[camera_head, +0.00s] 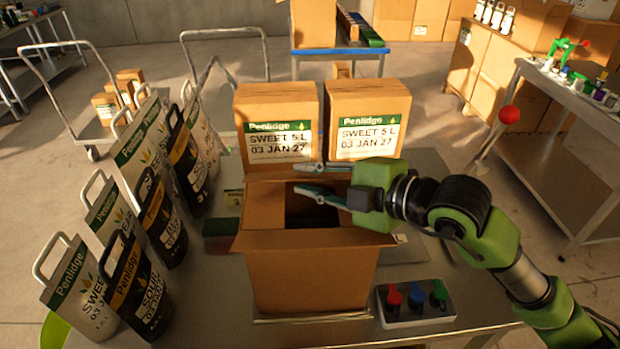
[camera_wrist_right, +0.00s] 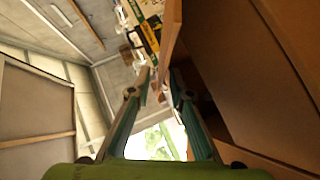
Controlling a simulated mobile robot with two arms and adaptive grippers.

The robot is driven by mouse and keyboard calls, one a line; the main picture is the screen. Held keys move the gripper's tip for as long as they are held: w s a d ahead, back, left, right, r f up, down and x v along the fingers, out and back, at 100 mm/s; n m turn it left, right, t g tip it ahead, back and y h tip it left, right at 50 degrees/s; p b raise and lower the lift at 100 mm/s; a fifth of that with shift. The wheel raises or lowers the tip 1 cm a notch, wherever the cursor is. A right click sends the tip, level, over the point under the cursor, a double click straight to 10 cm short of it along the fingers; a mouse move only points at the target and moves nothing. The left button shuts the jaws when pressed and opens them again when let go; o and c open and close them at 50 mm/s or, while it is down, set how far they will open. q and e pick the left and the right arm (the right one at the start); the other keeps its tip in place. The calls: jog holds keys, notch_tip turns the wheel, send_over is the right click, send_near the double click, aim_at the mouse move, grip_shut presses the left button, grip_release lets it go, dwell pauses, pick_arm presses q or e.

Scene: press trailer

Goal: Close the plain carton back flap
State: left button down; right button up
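The plain carton (camera_head: 310,280) stands open on the table, its inside dark. Its front flap (camera_head: 315,239) leans outward over the front. The back flap (camera_head: 265,178) shows as a narrow brown strip along the rear, partly hidden by my right gripper. My right gripper (camera_head: 284,178) reaches in from the right over the carton's rear, fingers spread and pointing left. In the right wrist view the gripper (camera_wrist_right: 162,84) has a brown cardboard edge (camera_wrist_right: 171,40) running between its fingertips; I cannot tell whether they touch it. My left gripper is out of view.
Two printed Penlidge cartons (camera_head: 277,125) (camera_head: 367,120) stand close behind. Several jugs or bags (camera_head: 130,265) line the left. A switch box (camera_head: 416,302) with red, blue and green levers sits front right. A red ball-topped lever (camera_head: 509,115) stands right.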

jog(key=shift+d, duration=0.15)
jog(key=v, duration=1.1)
jog(key=shift+s+d+r, duration=0.2)
jog(key=shift+s, duration=0.15)
